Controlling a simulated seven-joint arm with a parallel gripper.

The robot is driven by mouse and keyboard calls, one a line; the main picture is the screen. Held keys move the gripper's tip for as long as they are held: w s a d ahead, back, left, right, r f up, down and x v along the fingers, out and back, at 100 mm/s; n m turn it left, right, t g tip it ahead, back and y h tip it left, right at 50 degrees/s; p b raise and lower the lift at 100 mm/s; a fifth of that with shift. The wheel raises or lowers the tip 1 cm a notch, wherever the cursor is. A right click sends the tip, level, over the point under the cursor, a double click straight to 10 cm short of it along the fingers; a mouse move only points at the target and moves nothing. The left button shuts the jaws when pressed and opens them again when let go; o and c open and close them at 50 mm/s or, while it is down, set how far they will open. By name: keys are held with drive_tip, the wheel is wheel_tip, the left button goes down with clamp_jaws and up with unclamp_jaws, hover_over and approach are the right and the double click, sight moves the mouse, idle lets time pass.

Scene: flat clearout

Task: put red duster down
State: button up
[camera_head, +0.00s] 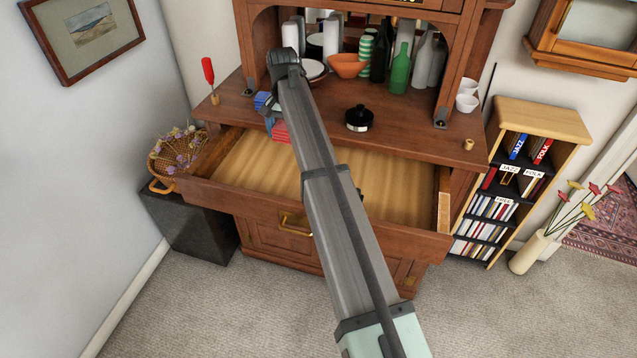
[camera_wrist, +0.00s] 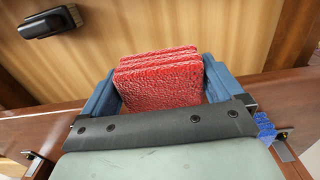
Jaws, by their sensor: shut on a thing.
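The red duster (camera_wrist: 160,82) is a folded, rough-textured red cloth. It sits between the two blue fingers of my gripper (camera_wrist: 158,78) in the wrist view, and the gripper is shut on it. In the head view the red duster (camera_head: 280,132) shows below my gripper (camera_head: 275,120), over the back left part of the open drawer (camera_head: 405,190). My arm hides part of the drawer. I cannot tell whether the duster touches the drawer floor.
A blue item (camera_head: 262,100) lies on the counter beside my gripper. A black lidded pot (camera_head: 359,121) and a red-handled tool (camera_head: 209,75) stand on the counter. A dark object (camera_wrist: 50,22) lies on wood in the wrist view. The drawer's right part looks bare.

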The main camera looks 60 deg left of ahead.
hover_over(282, 192)
wheel_tip(282, 192, down, 4)
wheel_tip(282, 192, down, 10)
drive_tip(key=shift+f, duration=0.15)
drive_tip(key=shift+f, duration=0.15)
idle(0.4)
drive_tip(key=o, duration=0.7)
wheel_tip(282, 192, up, 12)
drive_tip(key=shift+r, duration=0.2)
